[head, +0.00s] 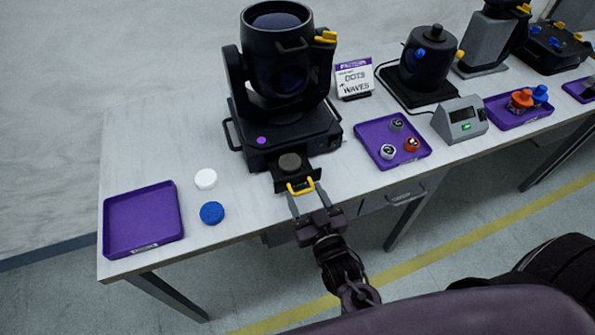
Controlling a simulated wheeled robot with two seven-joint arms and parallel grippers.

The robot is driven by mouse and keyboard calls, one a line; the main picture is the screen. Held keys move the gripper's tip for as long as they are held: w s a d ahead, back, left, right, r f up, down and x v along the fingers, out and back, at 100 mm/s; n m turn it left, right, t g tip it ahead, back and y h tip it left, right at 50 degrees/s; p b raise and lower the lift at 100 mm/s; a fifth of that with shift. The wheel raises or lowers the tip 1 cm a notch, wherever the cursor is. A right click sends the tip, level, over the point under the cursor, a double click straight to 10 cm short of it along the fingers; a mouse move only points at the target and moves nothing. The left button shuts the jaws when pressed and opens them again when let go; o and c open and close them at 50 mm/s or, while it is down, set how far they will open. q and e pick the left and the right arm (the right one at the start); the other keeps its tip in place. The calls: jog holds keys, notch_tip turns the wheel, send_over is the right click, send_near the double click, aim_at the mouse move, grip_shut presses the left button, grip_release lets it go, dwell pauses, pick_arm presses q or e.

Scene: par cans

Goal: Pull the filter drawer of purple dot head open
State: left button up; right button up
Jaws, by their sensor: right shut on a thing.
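The purple dot head (277,60) is a large black moving-head light on the table, with a purple dot (262,140) on its base. Its filter drawer (284,177) sticks out of the front of the base and holds a dark round disc (290,163). A yellow handle (301,188) is on the drawer's front. My right gripper (306,198) is shut on this handle, its fingers at both sides of it. My left gripper is not in view.
A white disc (206,179) and a blue disc (212,213) lie on the table (250,205) left of the drawer. An empty purple tray (112,215) is at the left end. A purple tray (371,135) with small round items, a sign (354,79) and a grey box (460,121) stand to the right.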

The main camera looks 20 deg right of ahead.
jog(key=shift+s+d, duration=0.2)
jog(key=shift+s, duration=0.85)
jog(key=o, duration=1.2)
jog(key=shift+s, duration=0.25)
jog(key=s+b, duration=0.1)
jog(key=s, duration=0.6)
jog(key=shift+s+d, duration=0.1)
jog(key=shift+d, duration=0.05)
